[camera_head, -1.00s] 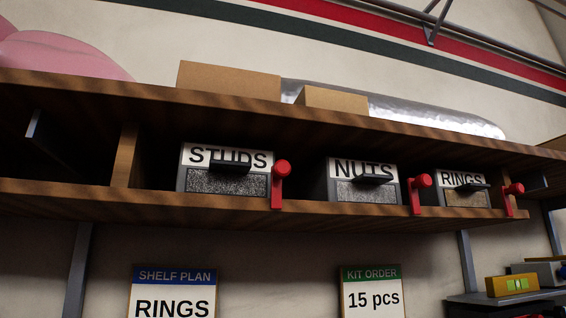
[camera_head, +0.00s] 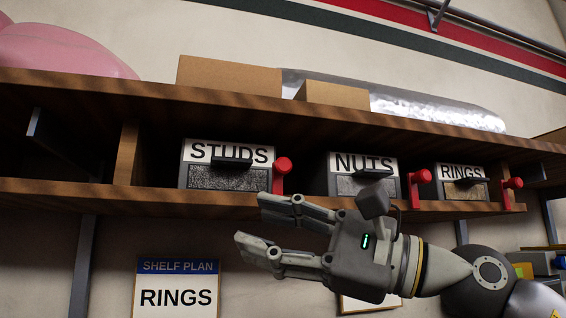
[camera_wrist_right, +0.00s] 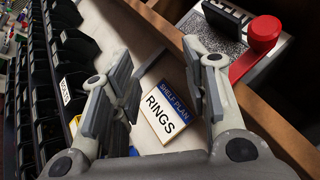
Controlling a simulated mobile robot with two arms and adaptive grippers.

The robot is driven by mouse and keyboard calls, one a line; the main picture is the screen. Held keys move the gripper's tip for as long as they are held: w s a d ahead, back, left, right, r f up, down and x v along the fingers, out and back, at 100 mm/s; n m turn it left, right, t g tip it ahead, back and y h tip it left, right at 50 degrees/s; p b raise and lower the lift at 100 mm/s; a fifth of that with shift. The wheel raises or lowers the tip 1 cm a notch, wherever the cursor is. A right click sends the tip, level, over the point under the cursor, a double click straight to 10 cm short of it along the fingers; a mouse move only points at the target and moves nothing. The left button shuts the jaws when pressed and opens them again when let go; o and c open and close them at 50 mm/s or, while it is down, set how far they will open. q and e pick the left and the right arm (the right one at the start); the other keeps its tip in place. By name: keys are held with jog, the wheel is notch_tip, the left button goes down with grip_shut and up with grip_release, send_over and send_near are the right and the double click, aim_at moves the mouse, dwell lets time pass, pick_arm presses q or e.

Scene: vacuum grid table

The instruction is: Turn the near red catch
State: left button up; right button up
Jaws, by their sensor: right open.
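Three red catches are mounted along the shelf front. The one beside the STUDS bin looks largest and nearest, a red catch (camera_head: 280,176) with a round knob on an upright bar. Its knob and bar also show at the upper right in the right wrist view (camera_wrist_right: 262,35). The other red catches stand beside the NUTS bin (camera_head: 413,190) and the RINGS bin (camera_head: 508,193). My right gripper (camera_head: 250,221) is open and empty, just below the shelf edge and the STUDS catch, fingers pointing left. It touches no catch that I can see. My left gripper is out of view.
The STUDS bin (camera_head: 225,178), NUTS bin (camera_head: 345,186) and RINGS bin (camera_head: 463,193) sit in the wooden shelf (camera_head: 190,199). Cardboard boxes (camera_head: 225,75) stand on top. A SHELF PLAN card (camera_head: 176,282) hangs below; dark bins (camera_wrist_right: 75,50) line the wrist view's left side.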

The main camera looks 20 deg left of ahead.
aim_at(285, 164)
jog(key=s+d+r+n+t+h, duration=0.4)
jog(key=d+r+n+t+h, duration=0.3)
jog(key=d+r+t+h, duration=0.4)
jog(key=shift+g+y, duration=0.5)
jog(key=shift+y, duration=0.2)
jog(key=p+x, duration=0.1)
jog(key=x, duration=0.2)
jog(key=a+p+x, duration=0.1)
jog(key=x, duration=0.3)
jog(key=s+r+p+x, duration=0.1)
jog(key=x, duration=0.3)
jog(key=shift+a+r, duration=0.1)
jog(key=shift+a, duration=0.1)
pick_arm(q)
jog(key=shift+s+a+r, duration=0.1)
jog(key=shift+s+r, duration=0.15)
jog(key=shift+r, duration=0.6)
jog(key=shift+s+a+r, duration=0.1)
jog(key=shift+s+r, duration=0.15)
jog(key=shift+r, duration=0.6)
pick_arm(e)
jog(key=shift+w+a+f, duration=0.3)
jog(key=shift+w+a, duration=0.1)
jog(key=shift+w, duration=0.05)
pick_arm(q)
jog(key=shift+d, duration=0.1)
pick_arm(e)
grip_shut()
